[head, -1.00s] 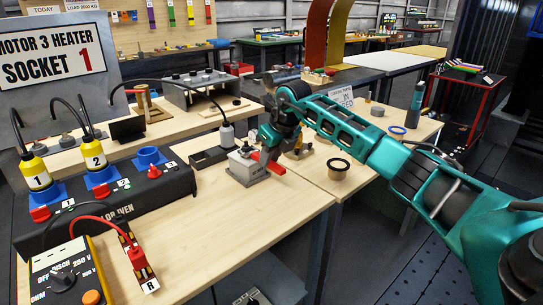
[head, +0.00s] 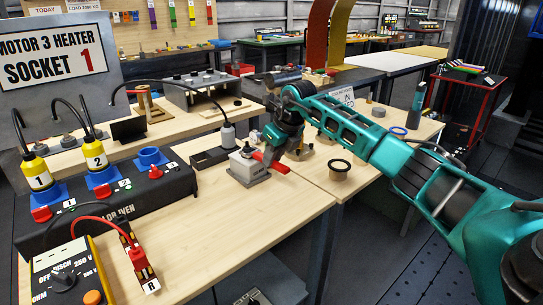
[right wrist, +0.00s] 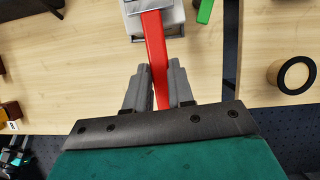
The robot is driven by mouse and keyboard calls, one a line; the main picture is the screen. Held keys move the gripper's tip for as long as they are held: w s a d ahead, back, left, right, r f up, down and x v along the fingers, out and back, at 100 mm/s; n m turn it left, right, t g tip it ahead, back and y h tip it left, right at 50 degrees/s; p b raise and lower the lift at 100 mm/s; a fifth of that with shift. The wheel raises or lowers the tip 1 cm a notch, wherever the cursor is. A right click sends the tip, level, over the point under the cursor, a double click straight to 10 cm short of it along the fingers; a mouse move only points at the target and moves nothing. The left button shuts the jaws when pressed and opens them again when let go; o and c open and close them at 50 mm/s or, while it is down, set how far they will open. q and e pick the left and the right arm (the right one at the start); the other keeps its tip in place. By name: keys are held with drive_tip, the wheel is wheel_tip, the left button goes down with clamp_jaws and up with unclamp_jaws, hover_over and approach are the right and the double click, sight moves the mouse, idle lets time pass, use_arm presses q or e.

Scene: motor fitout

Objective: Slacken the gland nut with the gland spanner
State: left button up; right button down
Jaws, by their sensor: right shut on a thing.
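The gland spanner (head: 274,163) is a flat red bar. In the head view it reaches from the top of a small grey terminal box (head: 249,172) toward the right. In the right wrist view the red spanner (right wrist: 154,42) runs from the box (right wrist: 181,24) back between the grey fingers. My right gripper (right wrist: 160,68) is shut on the spanner's handle; in the head view the gripper (head: 276,149) is partly hidden behind its own wrist. I cannot make out the gland nut, or how the spanner's far end sits on it. My left gripper is not in view.
A black ring on a tan base (head: 339,168) stands right of the box, across the bench gap. A black oven unit (head: 110,205) with yellow plugs and a yellow meter (head: 68,273) stand at left.

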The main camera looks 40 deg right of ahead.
drive_tip(key=shift+w+d+n, duration=0.1)
drive_tip(key=shift+d+n, duration=0.2)
drive_tip(key=shift+d+n+y, duration=0.3)
drive_tip(key=shift+d+n, duration=0.1)
drive_tip(key=shift+n, duration=0.1)
drive_tip(key=shift+w, duration=0.1)
idle(0.3)
drive_tip(key=shift+w+d+n+y, duration=0.15)
drive_tip(key=shift+d+n+y, duration=0.15)
drive_tip(key=shift+d+n, duration=0.25)
drive_tip(key=shift+w+d+n+g, duration=0.3)
drive_tip(key=shift+d+n, duration=0.15)
drive_tip(key=shift+n, duration=0.2)
drive_tip(key=shift+d, duration=0.1)
